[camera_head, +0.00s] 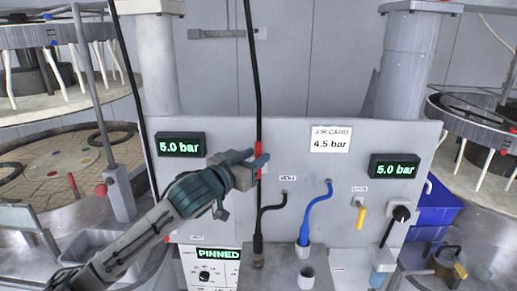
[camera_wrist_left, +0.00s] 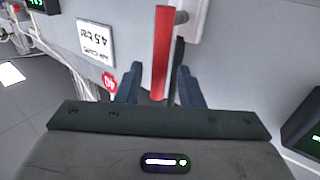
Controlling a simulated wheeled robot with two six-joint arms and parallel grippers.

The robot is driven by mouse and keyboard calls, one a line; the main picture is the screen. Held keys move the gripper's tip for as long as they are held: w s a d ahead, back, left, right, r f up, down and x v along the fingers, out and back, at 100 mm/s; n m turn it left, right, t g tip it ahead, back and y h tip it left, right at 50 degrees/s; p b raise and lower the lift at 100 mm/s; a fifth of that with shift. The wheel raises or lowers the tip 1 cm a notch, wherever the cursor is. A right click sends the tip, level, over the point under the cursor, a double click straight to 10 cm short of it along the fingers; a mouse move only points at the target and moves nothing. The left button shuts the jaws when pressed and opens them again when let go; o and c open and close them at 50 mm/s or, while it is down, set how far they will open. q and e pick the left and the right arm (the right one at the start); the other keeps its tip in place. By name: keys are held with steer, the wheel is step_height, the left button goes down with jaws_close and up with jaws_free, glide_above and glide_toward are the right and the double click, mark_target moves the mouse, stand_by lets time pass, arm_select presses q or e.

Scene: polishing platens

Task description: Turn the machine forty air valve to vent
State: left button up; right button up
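The red air valve handle (camera_head: 259,148) is on the grey panel (camera_head: 300,140), in front of the black hose. In the left wrist view the red handle (camera_wrist_left: 162,50) looks like a long, nearly upright bar on a pale mount. My left gripper (camera_head: 262,160) is at the handle. Its blue fingers (camera_wrist_left: 158,88) are apart, one on each side of the handle, with a visible gap; contact is not visible. A VENT label (camera_head: 288,177) is right of and below the handle. My right gripper is out of view.
An AIR CARD 4.5 bar sign (camera_head: 330,139) and two 5.0 bar displays (camera_head: 181,144) (camera_head: 395,167) are on the panel. Below are a blue hose (camera_head: 316,207), a yellow handle (camera_head: 361,217), a black knob (camera_head: 401,213) and a PINNED display (camera_head: 218,254). Polishing platens stand at both sides.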

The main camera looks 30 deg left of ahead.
arm_select(q)
steer(key=shift+w+d, duration=0.1)
steer(key=shift+w, duration=1)
steer(key=shift+c, duration=0.2)
jaws_close()
